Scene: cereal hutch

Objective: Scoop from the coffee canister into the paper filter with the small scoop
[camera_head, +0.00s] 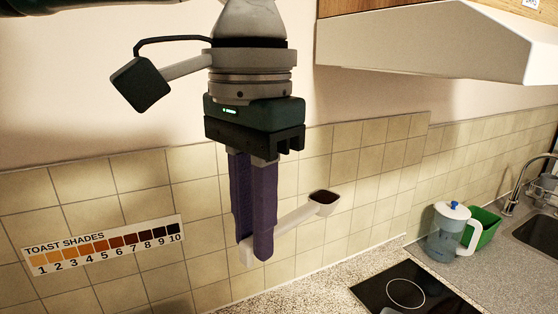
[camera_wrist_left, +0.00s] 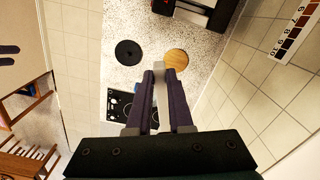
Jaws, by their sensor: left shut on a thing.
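My left gripper (camera_head: 252,250) hangs fingers-down in front of the tiled wall. Its purple fingers are shut on the white handle of the small scoop (camera_head: 294,216). The scoop reaches out to the right, and its bowl holds something dark brown. The bowl looks upright and is well clear of the counter. In the left wrist view the gripper (camera_wrist_left: 167,72) shows with a pale piece between its fingers; the scoop's bowl cannot be made out there. I cannot identify the coffee canister or the paper filter in either view. My right gripper is not in view.
A cooktop (camera_head: 384,291) lies at the lower right, beyond it a clear jug (camera_head: 447,236) and a green container (camera_head: 483,229) near the sink. The left wrist view shows a round black thing (camera_wrist_left: 128,52) and a round wooden-topped thing (camera_wrist_left: 176,57) on the speckled counter. A range hood (camera_head: 430,40) juts out at upper right.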

